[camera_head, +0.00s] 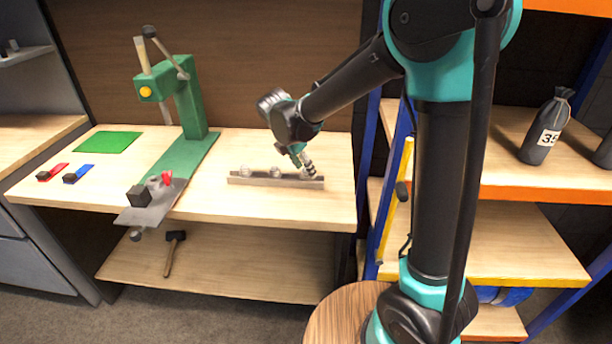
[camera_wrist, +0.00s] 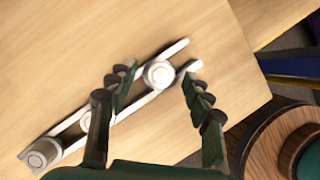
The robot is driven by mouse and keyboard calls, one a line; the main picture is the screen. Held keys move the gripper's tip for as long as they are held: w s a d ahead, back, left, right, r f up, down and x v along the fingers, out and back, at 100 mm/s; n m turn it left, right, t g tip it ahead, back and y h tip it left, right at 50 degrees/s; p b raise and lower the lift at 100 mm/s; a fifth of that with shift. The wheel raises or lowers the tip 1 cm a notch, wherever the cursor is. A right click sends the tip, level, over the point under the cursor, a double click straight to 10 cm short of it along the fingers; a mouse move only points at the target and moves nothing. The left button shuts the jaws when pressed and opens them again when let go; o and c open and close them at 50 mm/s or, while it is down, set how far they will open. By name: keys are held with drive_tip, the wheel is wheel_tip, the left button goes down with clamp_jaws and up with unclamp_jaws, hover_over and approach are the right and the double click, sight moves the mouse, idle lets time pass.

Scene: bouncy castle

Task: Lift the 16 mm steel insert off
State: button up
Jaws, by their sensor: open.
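A narrow metal rack (camera_head: 262,181) lies on the workbench and holds 3 small round steel inserts in a row. I see no size marks, so I cannot tell which is the 16 mm one. The left insert (camera_head: 245,170) and middle insert (camera_head: 275,171) stand clear of my gripper (camera_head: 305,165), which is at the rack's right end. In the wrist view, my gripper (camera_wrist: 158,78) is open, with one finger on each side of the right-hand insert (camera_wrist: 158,74). I cannot tell whether they touch it. Another insert (camera_wrist: 42,152) sits at the rack's far end; the middle one is partly hidden by a finger.
A green arbor press (camera_head: 190,105) stands left of the rack. A green mat (camera_head: 107,142), a red piece (camera_head: 55,171) and a blue piece (camera_head: 80,173) lie further left. A mallet (camera_head: 173,250) is on the lower shelf. Bare bench surrounds the rack.

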drive_tip(key=shift+w+d+f, duration=0.1)
drive_tip(key=shift+f, duration=0.25)
clamp_jaws()
idle(0.3)
wheel_tip(320, 180, up, 20)
idle(0.5)
